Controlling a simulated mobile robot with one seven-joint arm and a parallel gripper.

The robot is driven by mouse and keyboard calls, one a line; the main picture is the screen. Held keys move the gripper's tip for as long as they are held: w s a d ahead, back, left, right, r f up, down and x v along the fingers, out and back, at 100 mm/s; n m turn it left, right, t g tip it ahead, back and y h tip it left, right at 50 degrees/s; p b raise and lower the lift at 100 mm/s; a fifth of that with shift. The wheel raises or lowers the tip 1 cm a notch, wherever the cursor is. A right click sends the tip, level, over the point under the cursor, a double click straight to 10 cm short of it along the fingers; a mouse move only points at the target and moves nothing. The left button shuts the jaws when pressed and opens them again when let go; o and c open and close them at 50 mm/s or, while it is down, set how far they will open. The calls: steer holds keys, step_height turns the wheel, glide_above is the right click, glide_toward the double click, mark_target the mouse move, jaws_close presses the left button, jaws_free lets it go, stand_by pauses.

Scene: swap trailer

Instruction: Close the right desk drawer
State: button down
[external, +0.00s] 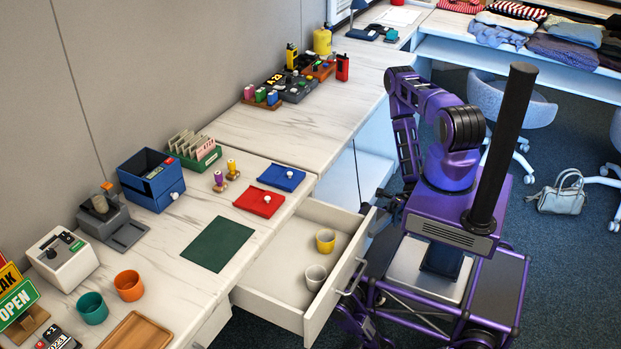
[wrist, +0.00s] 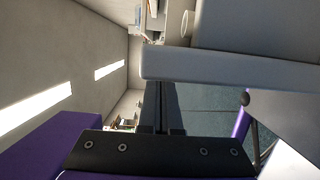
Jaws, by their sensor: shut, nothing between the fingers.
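The desk drawer (external: 275,281) is pulled well out from under the white marble-topped desk. Its front panel (external: 341,282) with a metal handle (external: 352,278) faces my base. A yellow cup (external: 325,241) and a pale grey cup (external: 315,277) stand inside it. My gripper (external: 382,204) is low, beside the far end of the drawer front, partly hidden in dark shapes. In the wrist view my gripper (wrist: 162,108) has its fingers shut together and empty. A pale panel edge (wrist: 225,68), apparently the drawer's, lies just right of the fingers. Contact cannot be told.
An open shelf space (external: 372,168) lies beyond the drawer. A handbag (external: 562,195) and chairs stand on the carpet at right.

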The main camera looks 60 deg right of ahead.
mark_target(329, 213)
steer(key=shift+w, duration=0.25)
steer(key=w+b, duration=0.2)
steer(key=w, duration=1.2)
steer(key=shift+w, duration=0.2)
steer(key=s+d, duration=0.6)
steer(key=d, duration=0.3)
steer(key=shift+s+d+p, duration=0.2)
steer(key=shift+d+p, duration=0.1)
steer(key=shift+d, duration=0.1)
